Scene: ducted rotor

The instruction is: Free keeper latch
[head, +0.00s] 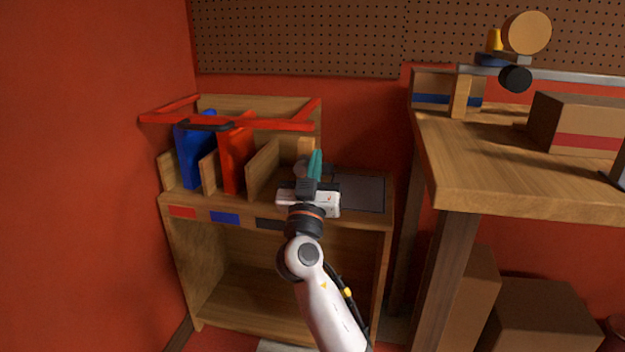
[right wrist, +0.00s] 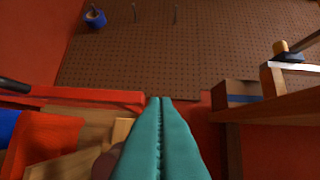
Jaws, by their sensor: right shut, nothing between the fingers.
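My right gripper (head: 316,163) has teal fingers, pressed together and empty, just right of the rack's right end. The shut fingers fill the lower middle of the right wrist view (right wrist: 160,140). A red keeper bar (head: 270,124) with a black handle (head: 208,125) spans the front of the rack at upper height; it also shows at the left of the right wrist view (right wrist: 90,96). A small wooden block (head: 306,146) stands beside the fingers, under the bar's right end. A brown rounded piece (right wrist: 106,162) is partly hidden by the fingers. I cannot tell which part is the latch. My left gripper is not in view.
The wooden rack (head: 262,172) holds a blue panel (head: 194,152) and a red panel (head: 236,155) on a low cabinet (head: 200,262). A dark pad (head: 362,192) lies right of my gripper. A workbench (head: 500,172) with a box (head: 580,124) stands at right.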

